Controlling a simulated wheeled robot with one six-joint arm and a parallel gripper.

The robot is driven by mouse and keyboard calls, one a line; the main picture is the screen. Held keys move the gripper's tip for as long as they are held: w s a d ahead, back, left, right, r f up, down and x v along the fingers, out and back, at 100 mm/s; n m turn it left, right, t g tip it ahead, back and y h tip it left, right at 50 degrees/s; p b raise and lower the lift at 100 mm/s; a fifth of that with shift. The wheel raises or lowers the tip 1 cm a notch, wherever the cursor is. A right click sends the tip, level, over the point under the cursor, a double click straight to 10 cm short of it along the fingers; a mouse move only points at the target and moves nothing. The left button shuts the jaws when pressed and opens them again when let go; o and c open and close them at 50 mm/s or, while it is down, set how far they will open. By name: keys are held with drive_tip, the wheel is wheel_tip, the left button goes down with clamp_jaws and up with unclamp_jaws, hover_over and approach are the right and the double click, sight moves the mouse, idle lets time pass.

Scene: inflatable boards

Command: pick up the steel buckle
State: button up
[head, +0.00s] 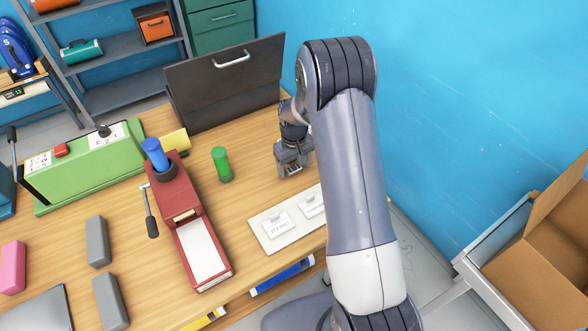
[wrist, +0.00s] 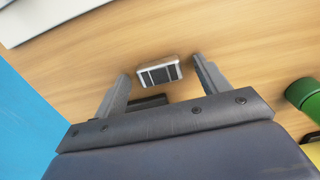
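The steel buckle (wrist: 159,74) is a small silver rectangular frame with dark slots. It lies on the wooden table in the wrist view, between and slightly beyond my open fingers. My gripper (wrist: 160,82) has its two grey fingers spread apart with nothing held between them. In the head view my gripper (head: 290,170) points down over the table, right of the green cylinder. I cannot make out the buckle in the head view; the gripper and arm are over that area.
A white board with cards (head: 270,246) lies in front. A dark case (head: 226,82) stands behind. A red device with a blue knob (head: 186,205) is farther left. The blue wall (head: 480,110) is on the right.

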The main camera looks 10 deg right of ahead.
drive_tip(key=c, duration=1)
drive_tip(key=shift+r, duration=0.15)
